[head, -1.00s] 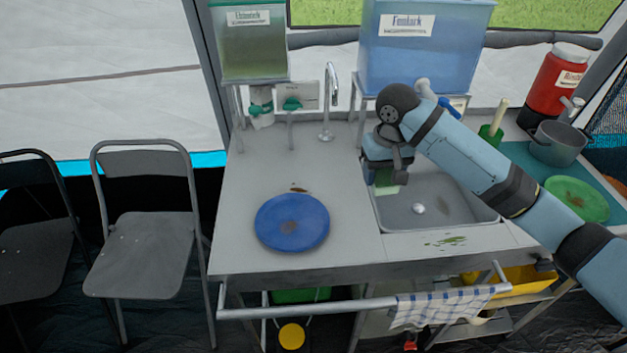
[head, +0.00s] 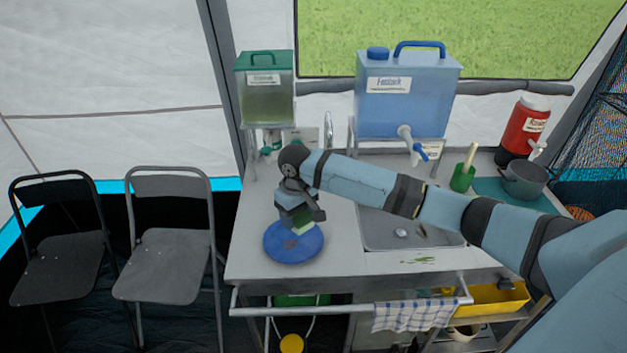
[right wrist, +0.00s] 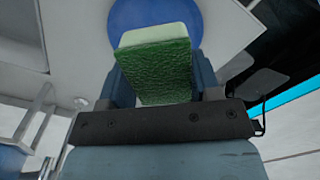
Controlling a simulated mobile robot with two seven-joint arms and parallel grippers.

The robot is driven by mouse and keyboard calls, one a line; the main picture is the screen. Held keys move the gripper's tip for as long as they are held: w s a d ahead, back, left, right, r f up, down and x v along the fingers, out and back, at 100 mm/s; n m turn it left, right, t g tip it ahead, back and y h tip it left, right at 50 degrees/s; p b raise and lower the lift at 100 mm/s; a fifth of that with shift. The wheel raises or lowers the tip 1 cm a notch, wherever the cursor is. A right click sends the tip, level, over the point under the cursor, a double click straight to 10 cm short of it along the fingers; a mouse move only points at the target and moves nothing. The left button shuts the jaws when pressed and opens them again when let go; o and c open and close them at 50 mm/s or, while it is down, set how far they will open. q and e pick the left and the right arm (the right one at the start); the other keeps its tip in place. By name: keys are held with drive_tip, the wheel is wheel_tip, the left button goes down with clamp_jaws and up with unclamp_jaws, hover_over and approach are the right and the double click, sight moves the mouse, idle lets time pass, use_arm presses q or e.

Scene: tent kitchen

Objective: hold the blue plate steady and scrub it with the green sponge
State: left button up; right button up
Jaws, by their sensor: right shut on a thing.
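The blue plate (head: 288,252) lies on the counter left of the sink. My right gripper (head: 300,222) is over the plate, shut on the green sponge (head: 303,228). The right wrist view shows the sponge (right wrist: 155,70) between the two fingers, green rough face toward the camera and a paler edge at its far end. The blue plate (right wrist: 155,14) shows beyond the sponge in that view. I cannot tell whether the sponge touches the plate. The gripper hides the far part of the plate in the head view. My left gripper is not in view.
The sink (head: 410,232) is right of the plate, partly behind my right arm. A large blue water container (head: 408,95) and a green-lidded container (head: 265,90) stand at the back. A rail with a checked towel (head: 412,315) runs along the front. The counter's front left is clear.

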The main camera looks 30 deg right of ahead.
use_arm(q)
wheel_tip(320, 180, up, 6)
drive_tip(key=p, duration=0.5)
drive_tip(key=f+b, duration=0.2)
drive_tip(key=b, duration=0.1)
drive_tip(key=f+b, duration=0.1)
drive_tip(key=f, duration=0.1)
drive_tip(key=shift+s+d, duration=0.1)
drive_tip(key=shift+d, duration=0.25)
use_arm(e)
drive_tip(key=d+f+n, duration=0.1)
drive_tip(key=d+f, duration=0.2)
drive_tip(key=d, duration=0.2)
drive_tip(key=shift+s+d, duration=0.2)
drive_tip(key=shift+d, duration=0.15)
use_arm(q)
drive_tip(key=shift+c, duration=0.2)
use_arm(e)
drive_tip(key=shift+f, duration=0.1)
